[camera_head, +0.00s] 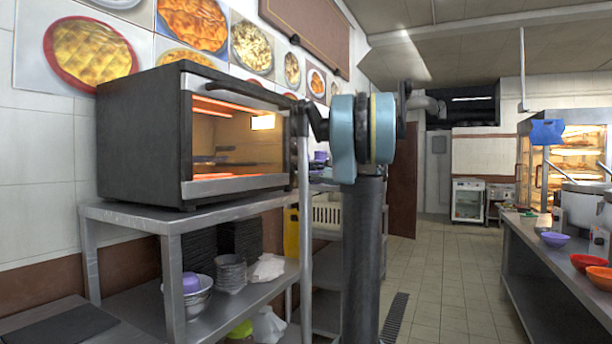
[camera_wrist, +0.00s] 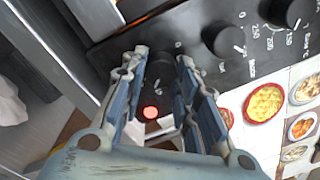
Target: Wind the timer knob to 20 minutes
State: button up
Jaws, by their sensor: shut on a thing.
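The dark toaster oven (camera_head: 145,135) stands on a steel shelf in the head view, its window lit orange inside. Its black control panel fills the upper part of the wrist view (camera_wrist: 185,30). The timer knob (camera_wrist: 160,72) is the lowest dark knob in the row, with a glowing red lamp (camera_wrist: 151,112) beside it. My gripper (camera_wrist: 160,66) is closed around the timer knob, one finger on each side. The fingers hide most of the knob, so its pointer and setting cannot be read. In the head view my arm hides the panel and the knob.
Two other knobs, a middle one (camera_wrist: 222,39) and an upper right one (camera_wrist: 290,12), sit close to my right finger. The steel shelf (camera_head: 190,217) holds bowls below the oven. A counter (camera_head: 545,262) with bowls stands at right, with open tiled floor (camera_head: 440,270) between.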

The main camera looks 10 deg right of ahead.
jog(key=shift+f+m, duration=0.2)
jog(key=shift+m, duration=1.8)
jog(key=shift+s+a, duration=0.1)
jog(key=o, duration=1.1)
jog(key=v, duration=1.2)
